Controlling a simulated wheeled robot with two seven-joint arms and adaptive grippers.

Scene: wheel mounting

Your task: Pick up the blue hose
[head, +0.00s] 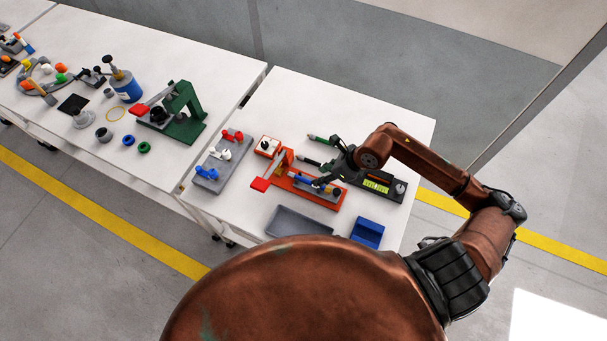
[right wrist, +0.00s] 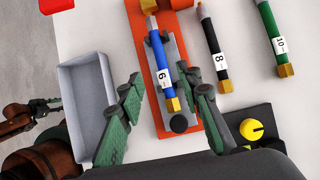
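In the head view the blue hose (head: 299,182) is partly covered by my gripper. My right gripper (right wrist: 159,72) is open, with one finger on each side of the blue hose, and a gap shows between the fingers and the hose. In the head view my right gripper (head: 322,181) reaches over the orange fixture (head: 325,203) from the right.
A black hose (right wrist: 211,45) marked 8 and a green hose (right wrist: 271,38) marked 10 lie to the right. A grey tray (head: 299,221) and a blue bin (head: 367,232) are at the near side. A red-handled clamp (head: 262,184) stands left of the gripper.

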